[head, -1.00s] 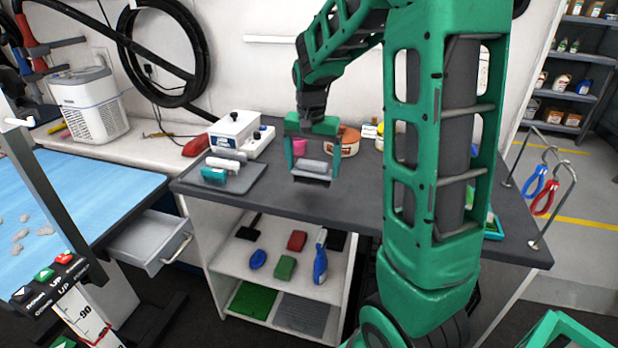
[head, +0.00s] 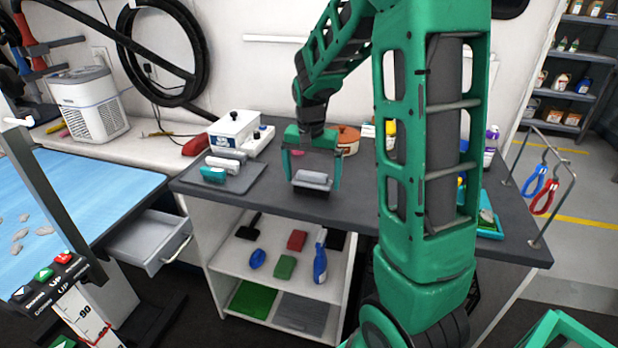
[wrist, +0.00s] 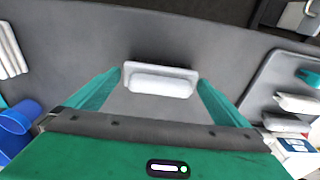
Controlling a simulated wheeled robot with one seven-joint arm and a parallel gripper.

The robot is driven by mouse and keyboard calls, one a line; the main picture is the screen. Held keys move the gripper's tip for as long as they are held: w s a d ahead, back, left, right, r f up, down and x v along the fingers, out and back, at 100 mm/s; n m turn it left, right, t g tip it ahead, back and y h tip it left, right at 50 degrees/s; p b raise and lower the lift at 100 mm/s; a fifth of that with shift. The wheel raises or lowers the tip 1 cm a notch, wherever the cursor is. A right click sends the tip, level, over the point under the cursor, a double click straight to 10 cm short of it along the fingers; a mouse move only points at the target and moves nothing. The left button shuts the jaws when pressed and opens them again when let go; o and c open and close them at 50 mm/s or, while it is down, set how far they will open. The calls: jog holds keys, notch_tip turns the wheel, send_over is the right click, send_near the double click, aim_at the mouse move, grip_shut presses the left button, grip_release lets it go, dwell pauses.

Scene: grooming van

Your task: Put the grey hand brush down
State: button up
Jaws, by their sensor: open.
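The grey hand brush (head: 312,178) has a light grey back and dark bristles underneath. It sits bristles down on the dark grey counter (head: 375,212), near its front edge. My gripper (head: 312,180) is open above it, pointing down, with one finger on each side of the brush's ends. The wrist view also shows the brush (wrist: 160,82) lying crosswise between my fingertips (wrist: 160,80).
A dark tray (head: 240,184) with several small items lies to the left. My arm hides part of the counter's right side. The counter around the brush is clear.

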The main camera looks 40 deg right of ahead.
aim_at(311, 184)
notch_tip(311, 184, up, 12)
jog(key=a, duration=0.1)
jog(key=s+a+f+n, duration=0.1)
jog(key=s+f+n, duration=0.1)
jog(key=s, duration=1.2)
jog(key=s+a+f+n+y, duration=0.1)
jog(key=s+f, duration=0.3)
jog(key=s, duration=1)
jog(key=shift+s+f+n+g, duration=0.3)
jog(key=shift+f+n+g, duration=0.1)
jog(key=shift+n, duration=0.1)
jog(key=shift+a, duration=0.1)
